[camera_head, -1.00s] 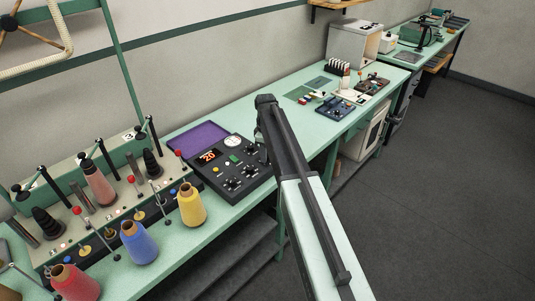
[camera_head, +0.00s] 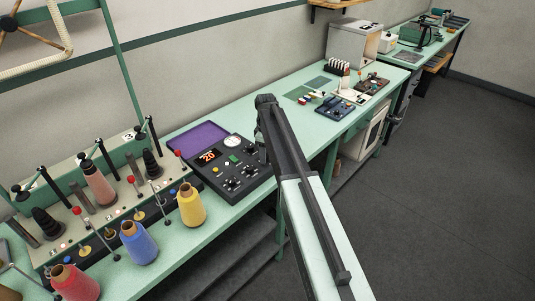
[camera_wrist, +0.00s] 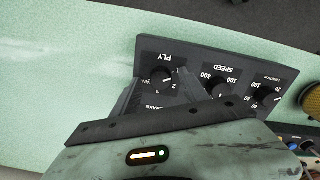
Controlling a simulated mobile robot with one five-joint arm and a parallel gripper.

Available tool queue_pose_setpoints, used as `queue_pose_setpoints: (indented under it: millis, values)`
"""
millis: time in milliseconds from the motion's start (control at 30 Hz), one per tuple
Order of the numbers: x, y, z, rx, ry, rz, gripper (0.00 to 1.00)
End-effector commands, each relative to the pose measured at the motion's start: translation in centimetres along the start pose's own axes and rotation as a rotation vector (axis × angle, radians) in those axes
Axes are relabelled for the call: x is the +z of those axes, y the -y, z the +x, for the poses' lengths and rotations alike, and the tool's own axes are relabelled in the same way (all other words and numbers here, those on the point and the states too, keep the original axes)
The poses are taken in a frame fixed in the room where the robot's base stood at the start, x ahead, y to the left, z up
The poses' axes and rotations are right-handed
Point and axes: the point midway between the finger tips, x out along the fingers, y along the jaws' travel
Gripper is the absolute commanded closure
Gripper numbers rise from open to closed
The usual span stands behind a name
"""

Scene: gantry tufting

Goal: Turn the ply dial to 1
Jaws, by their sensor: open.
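The ply dial (camera_wrist: 161,76) is a round black knob under the label PLY on a dark control panel (camera_wrist: 205,58), upside down in the wrist view. The digits 1 and 2 show beside it; I cannot tell clearly where its pointer stands. My gripper (camera_wrist: 161,98) is open, its two dark fingers on either side of the dial's near side. I cannot tell whether they touch it. In the head view, the control box (camera_head: 247,184) lies on the green bench, and my gripper (camera_head: 262,143) is at its right end, partly hiding that side.
The speed dial (camera_wrist: 218,86) sits close beside the right finger, with another dial (camera_wrist: 267,97) beyond. In the head view, yellow (camera_head: 191,207), blue (camera_head: 138,246) and red (camera_head: 75,284) yarn cones stand left of the box. A purple pad (camera_head: 200,137) lies behind it.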

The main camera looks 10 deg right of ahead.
Motion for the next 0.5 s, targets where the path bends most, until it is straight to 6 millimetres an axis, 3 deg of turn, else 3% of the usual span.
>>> queue_pose_setpoints:
  millis: [500]
  values:
    - [-0.1, -0.1, -7.8, 0.000, 0.001, 0.000, 0.48]
